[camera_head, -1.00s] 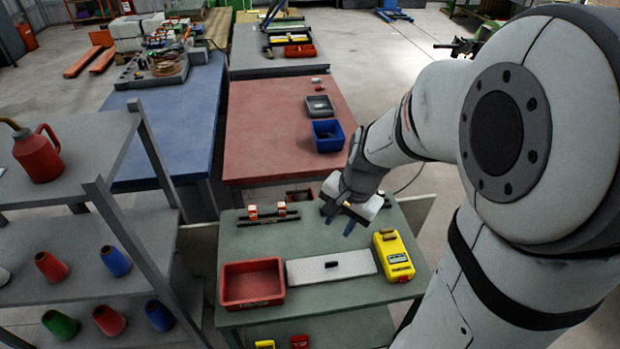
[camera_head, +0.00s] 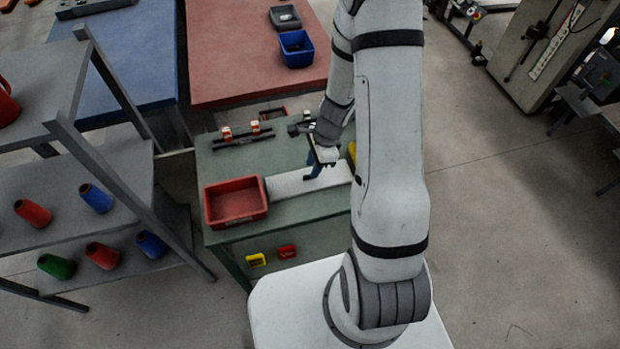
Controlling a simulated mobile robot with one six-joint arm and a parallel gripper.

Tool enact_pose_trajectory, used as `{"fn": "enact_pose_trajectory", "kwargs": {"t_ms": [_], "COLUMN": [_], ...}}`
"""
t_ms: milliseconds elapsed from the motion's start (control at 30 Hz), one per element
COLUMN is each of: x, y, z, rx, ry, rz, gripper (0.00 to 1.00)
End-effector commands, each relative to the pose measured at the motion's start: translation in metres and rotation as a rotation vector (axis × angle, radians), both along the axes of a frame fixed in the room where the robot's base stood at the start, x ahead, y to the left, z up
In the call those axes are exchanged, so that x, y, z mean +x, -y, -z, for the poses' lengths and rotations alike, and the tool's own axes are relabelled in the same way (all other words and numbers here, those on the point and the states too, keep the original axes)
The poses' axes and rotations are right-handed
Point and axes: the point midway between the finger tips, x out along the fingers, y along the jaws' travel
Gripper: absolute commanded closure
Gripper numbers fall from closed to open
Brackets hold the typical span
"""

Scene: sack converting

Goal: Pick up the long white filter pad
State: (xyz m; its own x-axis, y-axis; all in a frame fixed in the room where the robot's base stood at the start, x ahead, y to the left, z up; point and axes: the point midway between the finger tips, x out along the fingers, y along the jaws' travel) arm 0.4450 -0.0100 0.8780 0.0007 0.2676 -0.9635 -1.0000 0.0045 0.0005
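The long white filter pad (camera_head: 288,184) lies flat on the green table (camera_head: 285,218), to the right of the red bin. My gripper (camera_head: 314,172) points down over the pad's middle, at the small dark handle seen there earlier. The fingers cover that handle, and I cannot tell whether they touch it or are shut on it. My forearm hides the right side of the table.
A red bin (camera_head: 236,201) stands just left of the pad. A yellow case (camera_head: 351,151) is mostly hidden behind my arm at the right. A dark rail with small orange-and-white parts (camera_head: 241,138) lies at the table's back. A grey shelf with cones (camera_head: 97,198) stands at left.

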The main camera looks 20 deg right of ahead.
Motion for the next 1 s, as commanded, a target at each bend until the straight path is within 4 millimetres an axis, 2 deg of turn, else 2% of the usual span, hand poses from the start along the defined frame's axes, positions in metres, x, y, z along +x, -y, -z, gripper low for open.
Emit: {"fn": "enact_pose_trajectory", "kwargs": {"t_ms": [100,200,500,867,1000], "x": [-0.004,-0.003,-0.002,-0.002,-0.002], "y": [-0.005,-0.008,-0.009,-0.010,-0.010], "z": [0.020,0.030,0.033,0.033,0.033], "rx": [0.001,0.000,0.000,0.000,0.000], "ry": [-0.005,-0.001,0.001,0.000,0.000], "rz": [-0.001,-0.002,-0.003,-0.004,-0.004], "gripper": [0.69,0.69,0.70,0.99,1.00]}}
